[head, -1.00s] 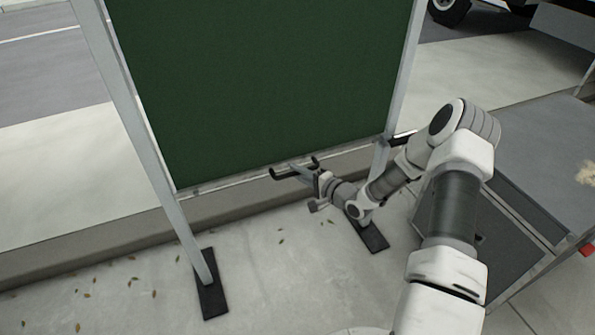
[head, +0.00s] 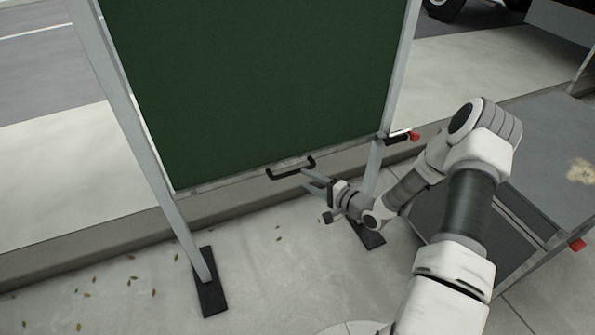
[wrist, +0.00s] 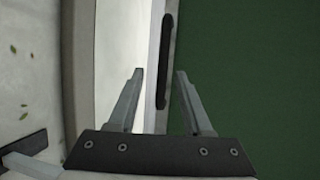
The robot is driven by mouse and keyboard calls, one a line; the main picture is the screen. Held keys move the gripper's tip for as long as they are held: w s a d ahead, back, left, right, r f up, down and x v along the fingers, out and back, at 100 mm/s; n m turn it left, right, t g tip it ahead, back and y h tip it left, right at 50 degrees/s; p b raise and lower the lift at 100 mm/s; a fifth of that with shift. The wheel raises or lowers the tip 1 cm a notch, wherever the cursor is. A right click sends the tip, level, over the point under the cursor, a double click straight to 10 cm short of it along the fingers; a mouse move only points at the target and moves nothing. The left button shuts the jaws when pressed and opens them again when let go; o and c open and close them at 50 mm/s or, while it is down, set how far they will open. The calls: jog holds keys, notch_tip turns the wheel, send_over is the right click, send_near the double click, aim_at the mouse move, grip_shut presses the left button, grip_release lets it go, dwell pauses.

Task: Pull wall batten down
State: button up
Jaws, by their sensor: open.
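A green screen panel (head: 255,85) hangs in a grey metal frame, with a pale batten (head: 225,181) along its bottom edge. A black handle (head: 291,170) sits at the middle of that batten. My gripper (head: 308,178) is open and empty, just below and to the right of the handle. In the wrist view, the batten (wrist: 154,88) runs lengthwise across the gap between my open fingers (wrist: 160,74). The black handle (wrist: 165,60) lies beyond the fingertips, apart from them.
A red-tipped black lever (head: 408,136) is on the right post. The frame posts stand on black feet (head: 209,285). A low curb (head: 90,246) runs behind the frame. A grey cart (head: 548,150) stands at the right. Open pavement with leaves lies at front left.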

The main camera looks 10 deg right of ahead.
jog(key=p+v, duration=0.2)
jog(key=v, duration=0.9)
jog(key=shift+p, duration=0.3)
jog(key=w+d+r+n+g+h, duration=0.2)
jog(key=r+n+h, duration=0.25)
jog(key=r, duration=0.45)
jog(key=w+d+r+n+g+h, duration=0.25)
jog(key=r+h, duration=0.25)
jog(key=r, duration=0.4)
jog(key=s+a+r+n+g+h, duration=0.15)
jog(key=s+a+r, duration=0.35)
jog(key=s+r, duration=0.7)
jog(key=s+a+r+n+g+y, duration=0.15)
jog(key=s+a, duration=0.25)
jog(key=s, duration=0.4)
jog(key=s+a+r+n, duration=0.2)
jog(key=s+a, duration=0.1)
jog(key=s, duration=0.5)
notch_tip(320, 180, up, 23)
jog(key=p, duration=2.3)
jog(key=shift+w, duration=0.2)
